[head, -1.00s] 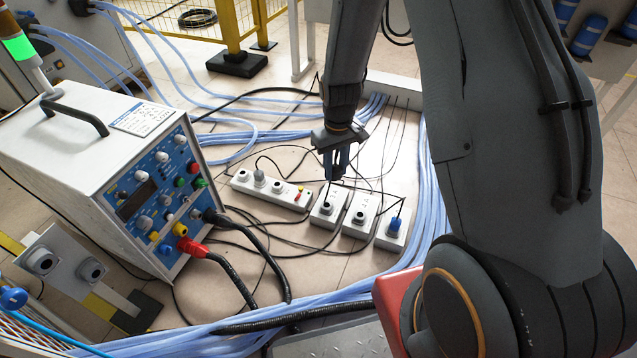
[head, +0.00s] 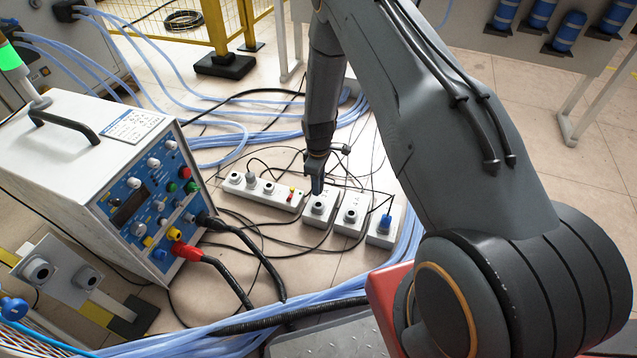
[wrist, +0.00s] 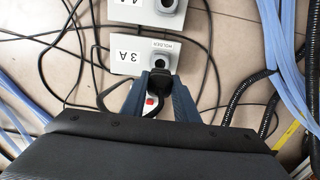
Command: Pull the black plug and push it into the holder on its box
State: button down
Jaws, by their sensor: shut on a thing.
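My gripper (wrist: 158,98) is shut on the black plug (wrist: 158,80), seen between the two blue fingers in the wrist view. The box marked 3 A (wrist: 122,62) lies just beyond the plug, with a HOLDER label and a round grey holder (wrist: 162,58). The plug overlaps the holder's near edge in this view; I cannot tell whether they touch. In the head view my gripper (head: 317,184) is over the far end of the same box (head: 314,219); the plug cannot be made out there.
Box 4 A (head: 345,229) and a box with a blue plug (head: 385,223) stand to the right. A long socket strip (head: 262,197) lies to the left. Loose black cables cross the floor.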

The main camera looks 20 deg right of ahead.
jog(key=shift+f+b, duration=1.75)
jog(key=shift+f, duration=1.7)
jog(key=shift+f+b, duration=0.3)
jog(key=shift+f, duration=0.35)
jog(key=c, duration=1.3)
grip_release()
jog(key=shift+r+p, duration=1.4)
jog(key=shift+r, duration=2.55)
